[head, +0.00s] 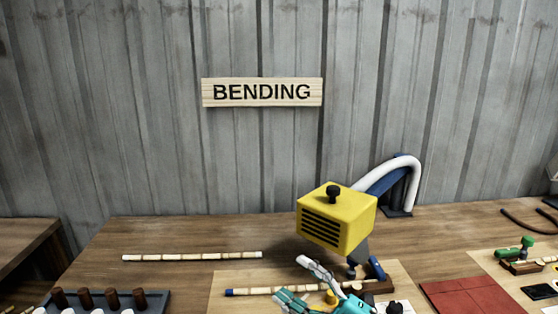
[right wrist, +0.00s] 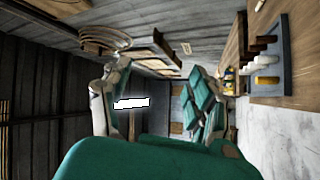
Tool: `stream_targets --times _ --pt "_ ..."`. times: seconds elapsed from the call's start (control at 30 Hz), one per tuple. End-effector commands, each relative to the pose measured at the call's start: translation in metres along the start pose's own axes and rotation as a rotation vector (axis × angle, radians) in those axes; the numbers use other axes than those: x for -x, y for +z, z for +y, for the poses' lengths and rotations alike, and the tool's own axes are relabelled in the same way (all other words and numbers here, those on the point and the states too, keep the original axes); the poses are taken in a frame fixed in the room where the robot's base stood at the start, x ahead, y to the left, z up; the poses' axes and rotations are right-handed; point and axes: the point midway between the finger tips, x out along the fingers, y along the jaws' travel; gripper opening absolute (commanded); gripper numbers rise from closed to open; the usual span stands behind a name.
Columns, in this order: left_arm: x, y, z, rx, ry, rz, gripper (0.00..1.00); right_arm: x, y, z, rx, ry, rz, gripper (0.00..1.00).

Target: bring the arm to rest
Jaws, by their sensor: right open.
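My right gripper (head: 291,277) shows at the bottom of the head view, with teal and pale fingers spread apart. It is in front of the wooden board (head: 222,302) and partly covers a pale segmented rattan pole with a blue end (head: 262,291). In the right wrist view the fingers of the right gripper (right wrist: 156,95) stand wide apart with nothing between them. Whether it touches the pole cannot be told from the head view. My left gripper is in neither view.
A yellow slotted box (head: 335,225) with a black knob stands behind the right gripper. Another rattan pole (head: 190,256) lies on the table (head: 150,235). A dark peg tray (head: 160,298) is at front left; a red mat (head: 468,298) lies right. The table's back left is clear.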

Motion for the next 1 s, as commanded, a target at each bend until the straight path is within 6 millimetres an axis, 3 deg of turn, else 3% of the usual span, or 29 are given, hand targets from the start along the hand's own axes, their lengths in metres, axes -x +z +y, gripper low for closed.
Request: stream_targets --times 0.1,0.2,0.27,0.37,0.43,0.5,0.7,1.0 --pt "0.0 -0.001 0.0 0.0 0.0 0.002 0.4 0.028 0.029 0.024 -0.169 0.254 -0.239 0.6" --pt "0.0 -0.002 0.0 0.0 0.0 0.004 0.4 0.07 0.064 0.024 -0.314 0.397 -0.49 0.6" --pt "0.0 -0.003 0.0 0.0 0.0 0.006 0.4 0.101 0.083 0.012 -0.406 0.449 -0.656 0.6" --pt "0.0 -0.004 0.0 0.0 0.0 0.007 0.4 0.16 0.105 -0.026 -0.565 0.473 -0.944 0.6" --pt "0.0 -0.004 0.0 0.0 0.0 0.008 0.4 0.2 0.108 -0.06 -0.675 0.446 -1.137 0.6" --pt "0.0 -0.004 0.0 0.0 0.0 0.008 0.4 0.235 0.102 -0.093 -0.772 0.393 -1.299 0.6" --pt "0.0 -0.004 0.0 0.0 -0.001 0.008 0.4 0.297 0.066 -0.161 -0.967 0.213 -1.59 0.6" --pt "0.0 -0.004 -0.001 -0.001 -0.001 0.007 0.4 0.351 -0.004 -0.22 -1.174 -0.065 -1.825 0.6"
